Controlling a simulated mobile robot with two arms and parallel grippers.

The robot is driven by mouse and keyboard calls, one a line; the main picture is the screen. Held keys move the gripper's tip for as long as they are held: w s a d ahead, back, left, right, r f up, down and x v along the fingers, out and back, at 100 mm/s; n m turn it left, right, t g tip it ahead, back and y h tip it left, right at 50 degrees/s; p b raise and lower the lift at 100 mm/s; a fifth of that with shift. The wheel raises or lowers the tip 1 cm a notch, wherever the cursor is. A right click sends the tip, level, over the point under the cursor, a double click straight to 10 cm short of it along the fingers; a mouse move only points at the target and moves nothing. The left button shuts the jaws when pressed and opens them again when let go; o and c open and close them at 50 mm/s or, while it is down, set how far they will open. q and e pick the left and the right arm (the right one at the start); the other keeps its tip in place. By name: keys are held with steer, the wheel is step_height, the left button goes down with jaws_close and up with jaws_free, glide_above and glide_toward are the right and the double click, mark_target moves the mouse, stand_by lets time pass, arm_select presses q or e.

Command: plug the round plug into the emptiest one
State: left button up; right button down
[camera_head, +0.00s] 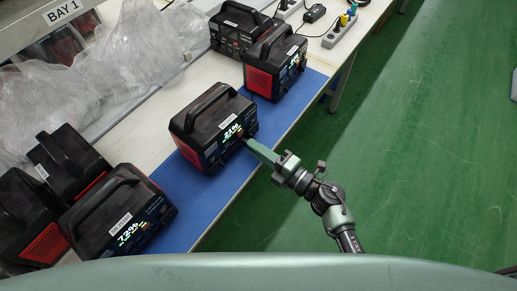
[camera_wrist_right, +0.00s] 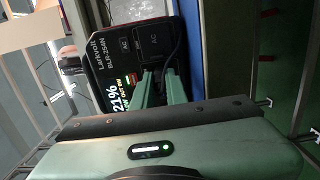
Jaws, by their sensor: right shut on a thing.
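A black and red power station (camera_head: 210,128) reading 21% stands on the blue mat (camera_head: 205,197). In the right wrist view its front panel (camera_wrist_right: 112,52) shows AC sockets and the 21% display. My right gripper (camera_head: 248,145) is at this front panel; its green fingers (camera_wrist_right: 162,88) are shut on a plug mostly hidden between them, with a black cable (camera_wrist_right: 178,48) beside. I cannot tell whether the plug is in a socket. Another power station (camera_head: 118,215) reads 72%. A third (camera_head: 275,65) has a lit display too small to read. My left gripper is not in view.
More power stations stand at the left (camera_head: 68,162) and far back (camera_head: 238,30). Power strips with plugs (camera_head: 340,30) lie at the far end of the bench. Clear plastic wrap (camera_head: 60,95) covers the back. The green floor (camera_head: 430,150) at right is clear.

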steer(key=shift+w+a, duration=0.25)
stand_by(0.7)
steer(key=c, duration=1.3)
jaws_free()
steer(key=shift+c, duration=0.2)
steer(key=b+v, duration=0.1)
steer(key=v, duration=0.6)
steer(key=shift+s+d, duration=0.25)
steer(key=shift+d, duration=0.05)
